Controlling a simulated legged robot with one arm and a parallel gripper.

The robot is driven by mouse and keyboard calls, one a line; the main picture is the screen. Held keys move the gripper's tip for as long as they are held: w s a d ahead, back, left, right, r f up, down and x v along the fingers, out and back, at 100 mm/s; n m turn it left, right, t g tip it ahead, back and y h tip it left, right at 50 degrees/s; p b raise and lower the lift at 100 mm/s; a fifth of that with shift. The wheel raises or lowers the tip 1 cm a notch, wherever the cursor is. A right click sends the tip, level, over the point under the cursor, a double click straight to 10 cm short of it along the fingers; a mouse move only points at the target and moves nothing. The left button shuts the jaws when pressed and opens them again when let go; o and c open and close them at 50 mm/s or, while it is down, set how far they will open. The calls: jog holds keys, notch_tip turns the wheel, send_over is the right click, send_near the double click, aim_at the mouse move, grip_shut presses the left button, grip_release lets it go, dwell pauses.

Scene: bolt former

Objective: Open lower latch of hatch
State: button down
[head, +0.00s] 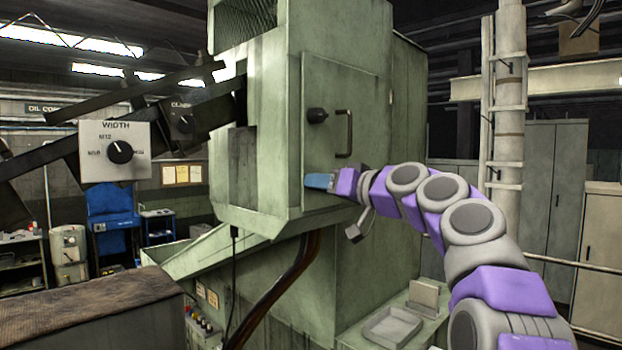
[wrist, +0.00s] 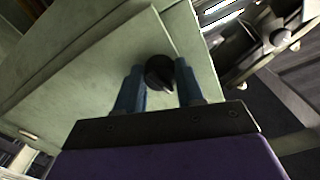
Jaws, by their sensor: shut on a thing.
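The green hatch (head: 345,105) is a flat panel on the machine's housing, and it looks shut. Its upper latch (head: 317,115) is a black knob at the left edge, with a dark handle (head: 345,135) to its right. My gripper (head: 310,181) is at the hatch's lower left, below the upper latch. In the wrist view its blue fingers (wrist: 159,85) stand on either side of the lower latch (wrist: 160,72), a round black knob with a pointed tab, and are shut on it. In the head view my gripper hides this latch.
A control box marked WIDTH (head: 115,151) with a black dial stands at left. Dark cables (head: 290,285) hang below the housing. A shallow tray (head: 391,328) sits on a ledge below my arm. A pale column (head: 508,110) rises behind my arm at right.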

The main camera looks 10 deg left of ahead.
jog(key=shift+m+p, duration=1.5)
jog(key=shift+m, duration=0.4)
jog(key=c, duration=0.5)
grip_release()
jog(key=shift+d+f, duration=0.1)
jog(key=shift+d, duration=0.1)
jog(key=b+v, duration=0.3)
jog(key=v, duration=0.5)
